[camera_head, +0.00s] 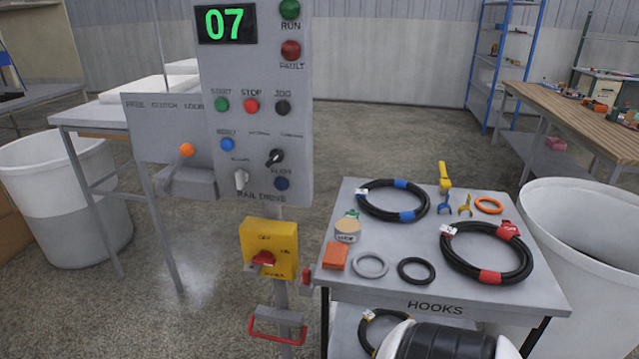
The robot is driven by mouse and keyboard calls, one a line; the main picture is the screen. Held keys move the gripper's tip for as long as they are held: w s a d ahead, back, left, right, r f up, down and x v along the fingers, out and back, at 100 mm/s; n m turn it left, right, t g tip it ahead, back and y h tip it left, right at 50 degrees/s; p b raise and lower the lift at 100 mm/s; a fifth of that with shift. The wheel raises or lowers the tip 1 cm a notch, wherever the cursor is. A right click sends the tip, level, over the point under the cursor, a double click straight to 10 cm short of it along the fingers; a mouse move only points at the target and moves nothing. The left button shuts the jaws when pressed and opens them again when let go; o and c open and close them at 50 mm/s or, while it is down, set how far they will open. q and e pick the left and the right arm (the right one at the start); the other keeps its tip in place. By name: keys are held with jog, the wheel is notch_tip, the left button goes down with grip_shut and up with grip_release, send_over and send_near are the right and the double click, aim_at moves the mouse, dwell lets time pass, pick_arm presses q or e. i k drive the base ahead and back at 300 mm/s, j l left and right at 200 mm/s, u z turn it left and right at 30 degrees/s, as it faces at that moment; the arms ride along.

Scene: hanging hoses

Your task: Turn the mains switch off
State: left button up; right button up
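The mains switch is a yellow box (281,238) with a red rotary handle (263,258) on its front. It is mounted on a grey post below the control panel (255,170). The red handle appears to lie roughly sideways, but the small lettering around it is too blurred to read. Nothing touches the switch. Neither of my grippers shows in the head view.
A grey cart (455,291) marked HOOKS stands right of the post, carrying coiled black hoses (487,252), rings and small parts. A red-handled bracket (278,330) sits below the switch. White bins (67,200) stand at left and right. Open floor lies behind.

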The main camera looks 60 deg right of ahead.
aim_at(266, 258)
jog(key=z, duration=1.55)
